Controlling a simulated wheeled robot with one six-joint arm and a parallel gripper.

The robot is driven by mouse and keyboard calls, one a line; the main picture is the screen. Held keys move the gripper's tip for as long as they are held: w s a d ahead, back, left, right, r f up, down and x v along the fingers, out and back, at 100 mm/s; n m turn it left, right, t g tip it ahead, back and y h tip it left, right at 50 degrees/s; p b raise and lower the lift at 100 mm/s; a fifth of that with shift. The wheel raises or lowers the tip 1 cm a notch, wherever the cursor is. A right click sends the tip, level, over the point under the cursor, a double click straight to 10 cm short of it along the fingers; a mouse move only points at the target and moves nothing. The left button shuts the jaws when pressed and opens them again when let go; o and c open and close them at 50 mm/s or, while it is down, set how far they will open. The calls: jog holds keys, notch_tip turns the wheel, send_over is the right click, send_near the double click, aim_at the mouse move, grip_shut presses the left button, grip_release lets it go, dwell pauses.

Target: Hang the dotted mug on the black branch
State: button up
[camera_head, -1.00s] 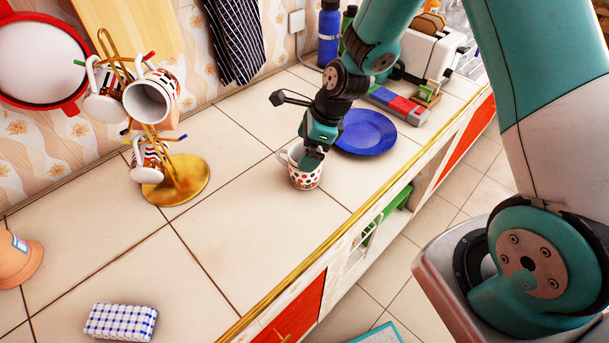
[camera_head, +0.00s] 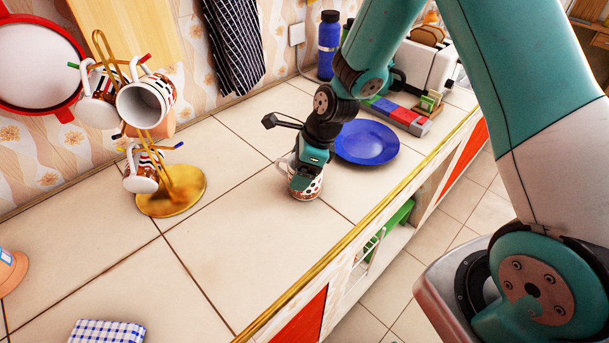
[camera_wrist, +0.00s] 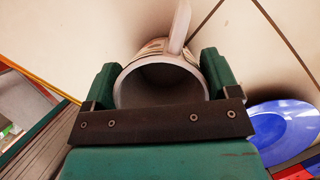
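The dotted mug (camera_head: 314,190), white with dark and red dots, stands upright on the counter, its handle to the left. In the wrist view the mug (camera_wrist: 160,85) shows its open mouth, with its handle pointing up. My gripper (camera_head: 303,182) is down over it; in the wrist view my gripper (camera_wrist: 156,82) has its fingers spread wide, one on each side of the mug. Whether they press on it is unclear. The golden mug tree (camera_head: 172,192) stands at the left with several patterned mugs on it.
A blue plate (camera_head: 367,142) lies just right of the mug. The counter between mug and tree is clear. A blue bottle (camera_head: 328,45) stands behind.

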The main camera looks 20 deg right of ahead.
aim_at(290, 165)
notch_tip(290, 165, up, 6)
jog(key=p, duration=0.5)
dwell(1.0)
